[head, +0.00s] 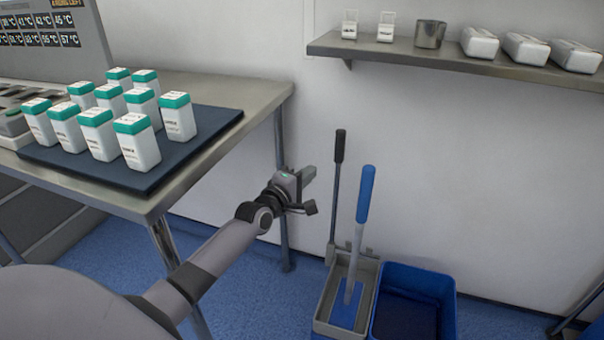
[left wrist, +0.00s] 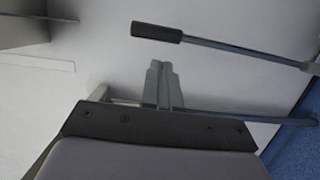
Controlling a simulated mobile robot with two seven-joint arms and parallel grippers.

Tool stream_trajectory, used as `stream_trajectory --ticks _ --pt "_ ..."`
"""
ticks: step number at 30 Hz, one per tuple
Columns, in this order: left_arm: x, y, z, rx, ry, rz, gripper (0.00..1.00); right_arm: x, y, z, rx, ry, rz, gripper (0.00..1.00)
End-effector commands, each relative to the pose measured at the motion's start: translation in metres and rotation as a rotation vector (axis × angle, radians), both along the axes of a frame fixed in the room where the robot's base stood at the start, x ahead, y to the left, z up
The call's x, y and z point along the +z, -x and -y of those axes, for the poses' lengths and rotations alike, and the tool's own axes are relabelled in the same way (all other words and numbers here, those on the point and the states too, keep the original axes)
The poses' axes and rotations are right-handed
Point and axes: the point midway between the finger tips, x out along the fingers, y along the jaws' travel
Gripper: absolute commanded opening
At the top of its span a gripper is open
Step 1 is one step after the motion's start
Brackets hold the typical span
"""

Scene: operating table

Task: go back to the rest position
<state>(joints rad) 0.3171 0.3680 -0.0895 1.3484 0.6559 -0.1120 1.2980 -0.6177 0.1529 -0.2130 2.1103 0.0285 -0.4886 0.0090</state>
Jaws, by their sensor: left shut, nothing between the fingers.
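My left gripper (head: 308,174) is beyond the right edge of the metal table, in front of the white wall. In the left wrist view its fingers (left wrist: 160,84) are together with nothing between them. My left arm comes in from the lower left of the head view. My right gripper is in neither view.
White bottles with green caps (head: 97,134) stand on a dark mat (head: 205,135) on the metal table (head: 262,88). A wall shelf (head: 400,50) holds containers and a metal cup (head: 430,34). A grey bucket (head: 367,290) with long handles and a blue bin (head: 448,300) stand below.

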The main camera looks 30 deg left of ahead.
Motion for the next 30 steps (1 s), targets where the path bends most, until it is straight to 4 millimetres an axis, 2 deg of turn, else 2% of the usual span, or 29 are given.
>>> stream_trajectory --ticks 6,14,17,19,23,27,30 --pt "0.000 0.018 0.000 -0.001 0.000 0.000 0.00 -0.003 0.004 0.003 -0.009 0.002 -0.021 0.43" --pt "-0.001 0.022 0.000 -0.001 -0.001 -0.001 0.00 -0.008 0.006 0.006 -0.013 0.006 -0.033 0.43" --pt "-0.008 0.027 0.006 -0.013 -0.033 -0.015 0.00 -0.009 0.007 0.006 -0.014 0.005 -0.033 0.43" --pt "-0.022 0.038 0.018 -0.036 -0.104 -0.041 0.00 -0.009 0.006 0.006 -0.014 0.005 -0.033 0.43" --pt "-0.063 0.078 0.055 -0.124 -0.340 -0.115 0.00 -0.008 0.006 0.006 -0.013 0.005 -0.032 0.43" --pt "-0.104 0.136 0.098 -0.252 -0.657 -0.184 0.00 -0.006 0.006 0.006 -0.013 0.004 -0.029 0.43" --pt "-0.125 0.180 0.124 -0.348 -0.872 -0.214 0.00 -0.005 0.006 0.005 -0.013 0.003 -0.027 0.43"
